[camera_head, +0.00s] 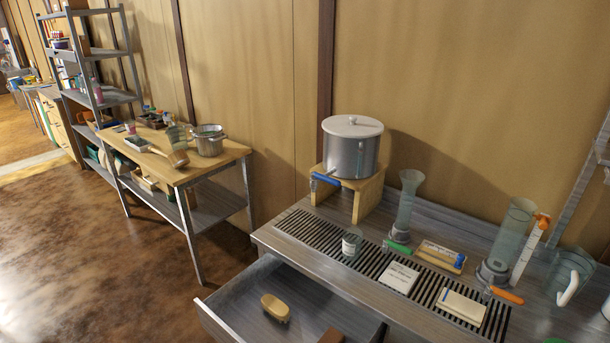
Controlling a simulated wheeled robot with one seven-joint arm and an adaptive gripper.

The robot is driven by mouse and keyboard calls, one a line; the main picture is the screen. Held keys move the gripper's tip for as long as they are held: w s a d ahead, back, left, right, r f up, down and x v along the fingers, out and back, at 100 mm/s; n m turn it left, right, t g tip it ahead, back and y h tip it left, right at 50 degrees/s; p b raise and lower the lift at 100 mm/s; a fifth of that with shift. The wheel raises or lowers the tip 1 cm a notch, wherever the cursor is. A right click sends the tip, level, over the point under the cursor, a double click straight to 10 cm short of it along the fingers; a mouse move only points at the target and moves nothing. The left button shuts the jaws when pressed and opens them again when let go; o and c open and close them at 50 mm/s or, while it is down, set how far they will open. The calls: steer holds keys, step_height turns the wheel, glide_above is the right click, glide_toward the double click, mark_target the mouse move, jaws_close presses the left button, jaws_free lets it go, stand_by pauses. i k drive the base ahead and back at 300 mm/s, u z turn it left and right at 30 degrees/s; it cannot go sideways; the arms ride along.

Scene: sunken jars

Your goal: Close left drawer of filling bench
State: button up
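The filling bench (278,240) is a grey bench with a dark slatted grate along its top, at the lower right of the head view. Its left drawer (228,302) is pulled out toward the lower left. A tan oval brush-like item (275,307) lies inside it, and part of a brown block (331,336) shows at the bottom edge. The near part of the drawer is cut off by the frame. My gripper is not in view.
On the bench stand a steel pot with a tap (352,150) on a wooden stand, glass cylinders (405,205), a small jar (351,244) and a pitcher (571,275). A wooden-topped table (226,158) and shelf rack stand to the left. The brown floor (90,270) left of the drawer is clear.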

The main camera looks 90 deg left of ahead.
mark_target(235, 314)
steer(key=z, duration=0.65)
steer(key=i, duration=1.3)
steer(key=u, duration=4.7)
